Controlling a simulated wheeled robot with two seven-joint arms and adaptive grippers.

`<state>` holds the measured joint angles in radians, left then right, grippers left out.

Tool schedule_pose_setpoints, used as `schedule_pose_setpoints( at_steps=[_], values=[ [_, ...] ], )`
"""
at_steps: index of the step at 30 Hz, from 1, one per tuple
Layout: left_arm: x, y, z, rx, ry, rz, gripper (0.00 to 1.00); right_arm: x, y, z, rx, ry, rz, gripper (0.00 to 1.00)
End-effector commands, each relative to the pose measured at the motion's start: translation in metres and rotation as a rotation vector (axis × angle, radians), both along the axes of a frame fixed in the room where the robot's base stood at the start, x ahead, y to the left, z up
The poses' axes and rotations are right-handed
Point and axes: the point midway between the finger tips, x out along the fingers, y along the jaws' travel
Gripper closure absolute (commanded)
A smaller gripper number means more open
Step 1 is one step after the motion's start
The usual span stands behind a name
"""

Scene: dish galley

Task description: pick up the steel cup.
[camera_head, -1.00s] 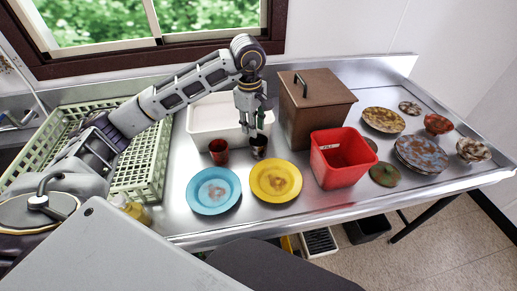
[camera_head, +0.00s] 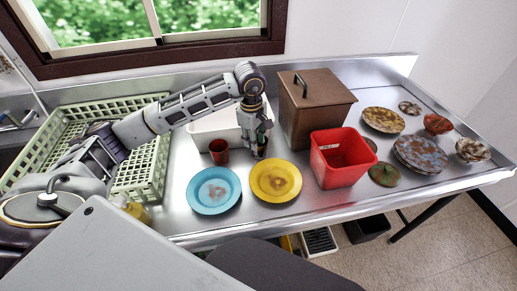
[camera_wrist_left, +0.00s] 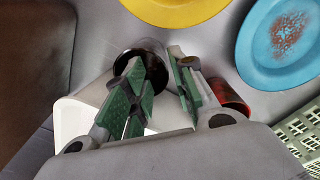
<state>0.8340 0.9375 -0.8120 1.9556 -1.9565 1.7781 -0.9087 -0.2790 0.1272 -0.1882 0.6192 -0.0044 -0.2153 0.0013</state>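The steel cup (camera_head: 260,152) stands on the steel counter, behind the yellow plate and right of a red cup. My left gripper (camera_head: 256,143) is down at it, fingers pointing downward, and hides most of it. In the left wrist view the cup (camera_wrist_left: 151,47) shows as a dark round rim. The gripper (camera_wrist_left: 160,95) has its green-padded fingers apart there, one overlapping the cup in the picture and the other to its right. I cannot tell whether either finger touches the cup. My right gripper is in neither view.
The red cup (camera_head: 219,151) stands close on the left. A blue plate (camera_head: 214,190) and yellow plate (camera_head: 275,181) lie in front. A white tub (camera_head: 205,127) is behind, a brown box (camera_head: 316,110) and red bin (camera_head: 341,158) to the right, a green rack (camera_head: 150,172) to the left.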

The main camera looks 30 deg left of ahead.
Motion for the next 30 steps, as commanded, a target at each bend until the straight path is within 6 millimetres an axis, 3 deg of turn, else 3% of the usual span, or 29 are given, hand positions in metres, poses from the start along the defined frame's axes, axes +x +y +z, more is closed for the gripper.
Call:
schedule_pose_setpoints(
  at_steps=[16,30],
  values=[
    [0.003,-0.001,-0.050,0.000,0.001,0.001,0.74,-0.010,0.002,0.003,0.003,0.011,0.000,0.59],
    [0.003,0.000,-0.054,0.000,0.000,0.000,0.74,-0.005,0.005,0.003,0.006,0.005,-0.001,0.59]
  ],
)
